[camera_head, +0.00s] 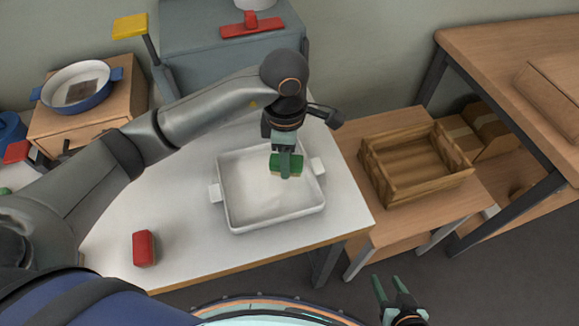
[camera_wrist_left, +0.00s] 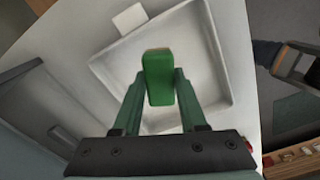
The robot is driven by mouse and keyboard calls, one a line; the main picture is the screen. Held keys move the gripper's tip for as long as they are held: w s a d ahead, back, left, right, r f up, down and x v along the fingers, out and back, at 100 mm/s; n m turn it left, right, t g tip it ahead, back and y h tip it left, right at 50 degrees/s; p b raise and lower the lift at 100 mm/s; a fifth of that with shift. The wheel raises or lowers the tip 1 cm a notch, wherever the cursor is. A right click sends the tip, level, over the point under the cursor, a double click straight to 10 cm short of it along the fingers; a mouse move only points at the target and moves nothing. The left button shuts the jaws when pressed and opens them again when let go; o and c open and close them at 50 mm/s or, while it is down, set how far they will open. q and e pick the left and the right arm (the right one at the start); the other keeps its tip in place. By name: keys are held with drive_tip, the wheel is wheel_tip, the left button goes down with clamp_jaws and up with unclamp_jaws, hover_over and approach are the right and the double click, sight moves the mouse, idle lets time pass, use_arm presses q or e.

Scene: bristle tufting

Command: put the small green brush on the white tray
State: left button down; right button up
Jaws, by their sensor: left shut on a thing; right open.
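The small green brush (camera_head: 293,162) is held in my left gripper (camera_head: 286,168), over the white tray (camera_head: 233,210). In the left wrist view the green brush (camera_wrist_left: 158,78) sits between the two fingers of my left gripper (camera_wrist_left: 160,90), with the inside of the white tray (camera_wrist_left: 205,60) beneath it. I cannot tell exactly how high the brush is above the tray floor. The tray is a shallow square dish with two handles on the white table. My right gripper (camera_head: 391,292) is open and empty at the bottom right, away from the tray.
A red block (camera_head: 144,248) lies on the white table (camera_head: 185,262) left of the tray. A wooden crate (camera_head: 415,165) stands on a low wooden table to the right. A blue-handled pan (camera_head: 77,88) sits on a wooden box at the back left. The tray looks otherwise empty.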

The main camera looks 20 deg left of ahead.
use_arm(q)
drive_tip(key=shift+w+d+f, duration=0.2)
drive_tip(key=shift+w+f, duration=0.2)
drive_tip(key=shift+f, duration=0.15)
drive_tip(key=shift+w+f, duration=0.1)
drive_tip(key=shift+f, duration=1.5)
drive_tip(key=shift+f, duration=0.15)
drive_tip(key=shift+c, duration=2.3)
unclamp_jaws()
wheel_tip(320, 180, up, 12)
drive_tip(key=shift+r+p, duration=0.15)
drive_tip(key=shift+p, duration=0.2)
